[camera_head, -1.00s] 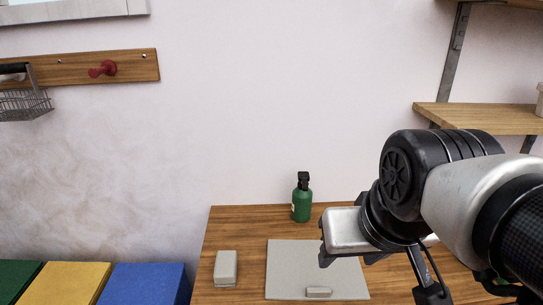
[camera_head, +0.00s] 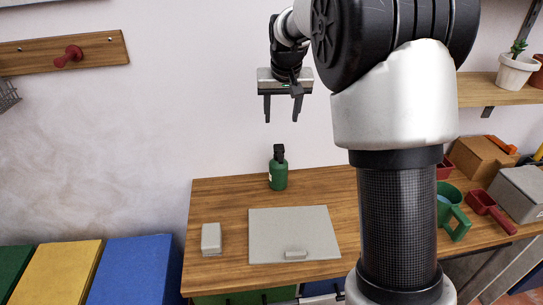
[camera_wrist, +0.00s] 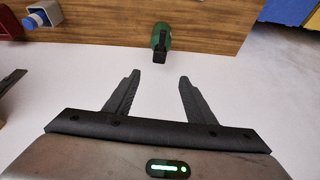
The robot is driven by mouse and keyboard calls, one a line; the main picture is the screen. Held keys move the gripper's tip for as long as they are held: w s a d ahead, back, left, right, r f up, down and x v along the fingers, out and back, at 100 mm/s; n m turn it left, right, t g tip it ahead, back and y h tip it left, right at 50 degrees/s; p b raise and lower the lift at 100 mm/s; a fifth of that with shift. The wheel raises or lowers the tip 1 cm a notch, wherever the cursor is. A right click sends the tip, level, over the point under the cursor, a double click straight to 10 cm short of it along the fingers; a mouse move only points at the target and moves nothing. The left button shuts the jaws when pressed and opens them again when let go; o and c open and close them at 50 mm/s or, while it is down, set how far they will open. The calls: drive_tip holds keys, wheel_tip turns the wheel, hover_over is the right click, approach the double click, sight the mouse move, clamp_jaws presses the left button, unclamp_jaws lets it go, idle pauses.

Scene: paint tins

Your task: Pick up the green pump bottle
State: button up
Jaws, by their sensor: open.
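The green pump bottle (camera_head: 278,174) with a black pump top stands upright at the back of the wooden table, close to the wall. My gripper (camera_head: 282,118) is open and empty, fingers pointing down, above the bottle and apart from it in the head view. In the wrist view the bottle (camera_wrist: 161,38) shows at the top middle, beyond the gap between the open fingers (camera_wrist: 156,82). Its black pump top points toward the gripper.
A grey board (camera_head: 292,232) with a small grey block lies on the wooden table (camera_head: 225,196), beside a pale block (camera_head: 211,238). A green mug (camera_head: 452,212), a red scoop (camera_head: 489,211) and a grey box (camera_head: 520,192) stand at right. A shelf (camera_head: 500,97) is above.

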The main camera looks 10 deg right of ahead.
approach(279, 147)
drive_tip(key=x, duration=0.5)
drive_tip(key=shift+w+f, duration=0.15)
drive_tip(key=shift+w, duration=0.1)
drive_tip(key=x, duration=0.5)
drive_tip(key=shift+s+f, duration=0.1)
drive_tip(key=shift+s, duration=0.05)
drive_tip(key=shift+c, duration=0.3)
clamp_jaws()
